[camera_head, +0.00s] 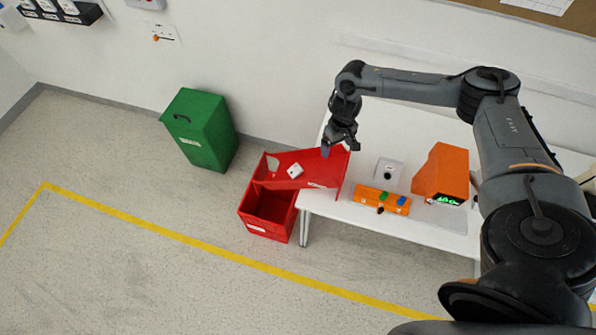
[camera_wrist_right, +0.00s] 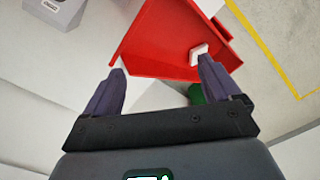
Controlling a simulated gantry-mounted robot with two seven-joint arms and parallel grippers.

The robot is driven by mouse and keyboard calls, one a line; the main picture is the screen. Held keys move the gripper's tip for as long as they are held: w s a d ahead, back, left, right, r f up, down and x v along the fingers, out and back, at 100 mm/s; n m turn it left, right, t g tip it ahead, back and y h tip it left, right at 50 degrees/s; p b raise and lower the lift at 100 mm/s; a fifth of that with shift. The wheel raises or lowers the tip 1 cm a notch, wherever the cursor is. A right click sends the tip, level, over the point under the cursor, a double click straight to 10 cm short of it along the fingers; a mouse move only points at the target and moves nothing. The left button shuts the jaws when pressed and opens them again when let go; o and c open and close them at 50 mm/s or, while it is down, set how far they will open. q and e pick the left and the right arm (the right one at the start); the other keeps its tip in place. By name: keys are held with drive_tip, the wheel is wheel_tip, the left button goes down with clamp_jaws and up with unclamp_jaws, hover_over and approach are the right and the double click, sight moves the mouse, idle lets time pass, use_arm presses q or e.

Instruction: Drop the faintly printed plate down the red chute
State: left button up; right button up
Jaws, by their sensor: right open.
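The red chute (camera_head: 322,167) slopes from the left end of the white table down to an open red bin (camera_head: 268,205) on the floor. A small white square plate (camera_head: 295,171) with a dark mark lies on the chute's slope. The plate (camera_wrist_right: 198,53) and chute (camera_wrist_right: 160,40) also show in the right wrist view. Its print is too small to read. My right gripper (camera_head: 340,151) is open and empty above the chute's upper end. Its spread fingers (camera_wrist_right: 162,72) point toward the chute in the wrist view, with nothing held between them. My left gripper is not in view.
On the white table (camera_head: 350,212) stand a grey box with a black knob (camera_head: 387,171), an orange button box (camera_head: 382,199) and an orange device with a green display (camera_head: 443,174). A green bin (camera_head: 204,130) stands by the wall. The floor left is clear.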

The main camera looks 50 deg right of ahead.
wheel_tip(320, 180, up, 11)
drive_tip(key=p, duration=0.1)
drive_tip(key=shift+p, duration=0.3)
drive_tip(key=shift+s+f, duration=0.1)
drive_tip(key=shift+f, duration=0.05)
idle(0.5)
